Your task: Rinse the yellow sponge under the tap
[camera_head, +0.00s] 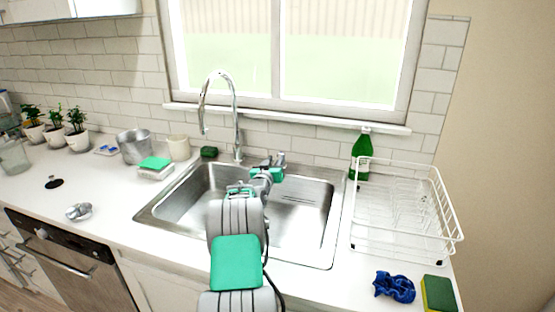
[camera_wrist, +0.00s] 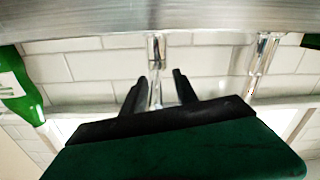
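A sponge with a green top and a yellow side (camera_head: 438,293) lies on the counter at the front right corner, far from my gripper. The chrome tap (camera_head: 238,140) stands behind the steel sink (camera_head: 190,192), its curved spout over the basin; its lower part also shows in the wrist view (camera_wrist: 262,65). My gripper (camera_head: 277,165) is over the back of the sink, right of the tap. In the wrist view, its two dark fingers (camera_wrist: 159,92) are apart, with a chrome post (camera_wrist: 157,50) showing between them. I cannot tell whether they touch it. No water shows.
A white dish rack (camera_head: 400,245) and a green bottle (camera_head: 361,155) stand right of the sink. A blue crumpled cloth (camera_head: 394,287) lies by the sponge. A dark green block (camera_head: 208,152), a pot (camera_head: 134,147) and plants (camera_head: 76,130) stand left.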

